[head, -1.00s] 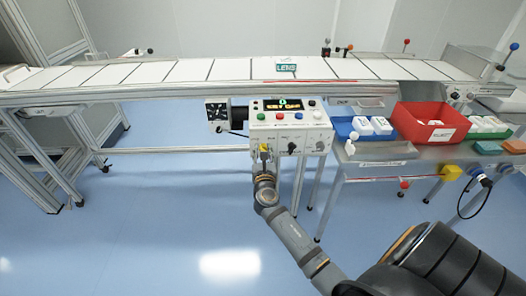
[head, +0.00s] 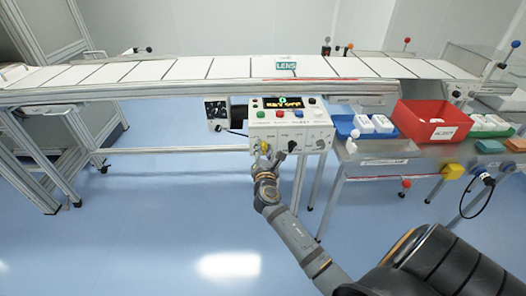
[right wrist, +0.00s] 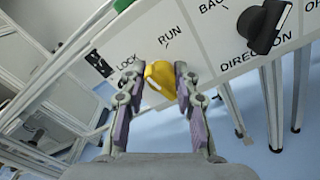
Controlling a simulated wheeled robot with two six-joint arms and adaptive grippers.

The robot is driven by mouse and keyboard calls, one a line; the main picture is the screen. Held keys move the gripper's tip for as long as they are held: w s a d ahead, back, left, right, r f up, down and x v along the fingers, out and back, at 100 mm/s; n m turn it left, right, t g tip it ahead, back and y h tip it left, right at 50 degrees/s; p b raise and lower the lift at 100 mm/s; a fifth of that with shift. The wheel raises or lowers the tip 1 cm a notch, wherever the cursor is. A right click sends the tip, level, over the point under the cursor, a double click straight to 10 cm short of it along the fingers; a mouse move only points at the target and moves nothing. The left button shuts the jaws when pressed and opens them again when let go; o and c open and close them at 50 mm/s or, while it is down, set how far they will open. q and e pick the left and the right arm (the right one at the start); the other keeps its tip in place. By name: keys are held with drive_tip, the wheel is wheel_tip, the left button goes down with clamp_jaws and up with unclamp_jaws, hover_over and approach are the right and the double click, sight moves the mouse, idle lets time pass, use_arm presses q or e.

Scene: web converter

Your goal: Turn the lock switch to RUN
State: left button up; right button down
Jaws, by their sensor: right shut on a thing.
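The yellow lock switch (head: 264,147) is on the front of the white control box (head: 306,141). In the right wrist view the yellow knob (right wrist: 159,77) sits between my fingers, below the printed words LOCK and RUN. My right gripper (head: 265,162) is shut on the knob from the front; the right wrist view shows the fingers (right wrist: 160,90) on either side of it. The fingers partly hide the knob, and I cannot tell exactly which mark it points to. My left gripper is not in view.
A black DIRECTION knob (right wrist: 264,27) is just right of the switch. Red, green and blue buttons and a lit display (head: 283,103) top the box. The conveyor (head: 150,70) runs behind. A red bin (head: 432,122) stands on a side table at right.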

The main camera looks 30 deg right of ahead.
drive_tip(key=m+b, duration=0.1)
drive_tip(key=m, duration=0.1)
drive_tip(key=shift+f+m, duration=0.2)
drive_tip(key=shift+m, duration=0.2)
drive_tip(key=m+b, duration=0.3)
drive_tip(key=m, duration=0.4)
drive_tip(key=shift+s+d+f, duration=0.1)
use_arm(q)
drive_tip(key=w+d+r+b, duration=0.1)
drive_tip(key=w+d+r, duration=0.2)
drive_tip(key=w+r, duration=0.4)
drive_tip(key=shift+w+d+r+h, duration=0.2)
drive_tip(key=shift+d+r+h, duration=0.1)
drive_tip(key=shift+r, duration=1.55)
use_arm(e)
drive_tip(key=shift+m, duration=0.7)
drive_tip(key=c, duration=1)
unclamp_jaws()
drive_tip(key=v, duration=1.2)
